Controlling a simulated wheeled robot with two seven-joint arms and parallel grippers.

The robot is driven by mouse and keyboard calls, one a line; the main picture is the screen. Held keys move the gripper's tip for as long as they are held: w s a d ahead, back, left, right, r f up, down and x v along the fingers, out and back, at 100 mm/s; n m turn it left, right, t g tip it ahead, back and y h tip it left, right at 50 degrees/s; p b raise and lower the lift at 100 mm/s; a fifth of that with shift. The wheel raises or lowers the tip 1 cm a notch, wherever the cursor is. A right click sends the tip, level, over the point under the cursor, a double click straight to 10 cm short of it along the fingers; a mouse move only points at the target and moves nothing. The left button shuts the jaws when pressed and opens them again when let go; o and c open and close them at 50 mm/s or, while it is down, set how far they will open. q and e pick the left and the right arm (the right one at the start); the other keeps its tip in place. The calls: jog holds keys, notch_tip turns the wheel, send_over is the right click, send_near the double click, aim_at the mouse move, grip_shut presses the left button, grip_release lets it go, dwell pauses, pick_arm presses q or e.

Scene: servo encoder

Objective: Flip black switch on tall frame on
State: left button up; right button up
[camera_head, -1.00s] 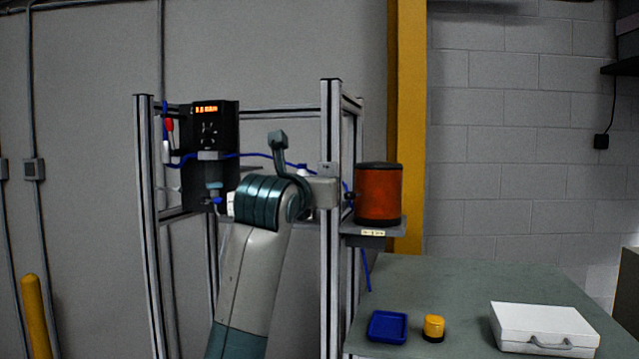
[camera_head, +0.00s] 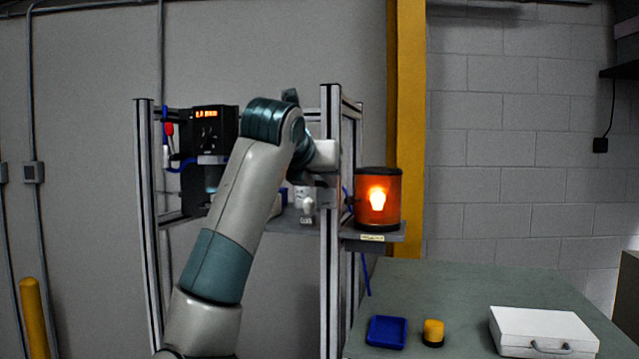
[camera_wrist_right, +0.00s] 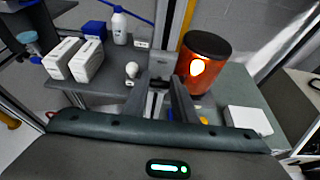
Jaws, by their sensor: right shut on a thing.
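The tall metal frame (camera_head: 330,260) stands in the middle of the head view. My right arm reaches across it from below, with its gripper (camera_head: 323,183) at the frame's right post, partly hidden by my wrist. In the right wrist view, the gripper's fingers (camera_wrist_right: 165,103) are close together in front of a grey box (camera_wrist_right: 162,65) on the post. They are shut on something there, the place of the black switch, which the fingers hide. The orange lamp (camera_head: 378,200) beside the post glows; it also glows in the right wrist view (camera_wrist_right: 198,68). My left gripper is not in view.
A black unit with a red display (camera_head: 212,128) hangs at the frame's left. White boxes (camera_wrist_right: 62,58) and a white bottle (camera_wrist_right: 119,25) stand on the shelf. The table holds a blue tray (camera_head: 386,331), a yellow-topped item (camera_head: 433,332) and a white case (camera_head: 545,329).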

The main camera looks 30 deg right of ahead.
jog(key=shift+r+y, duration=0.2)
jog(key=shift+y, duration=0.1)
jog(key=o, duration=1.1)
jog(key=shift+c, duration=0.2)
jog(key=b+v, duration=0.8)
jog(key=v, duration=0.9)
jog(key=shift+a+r, duration=0.15)
jog(key=shift+a, duration=0.1)
jog(key=shift+w, duration=0.15)
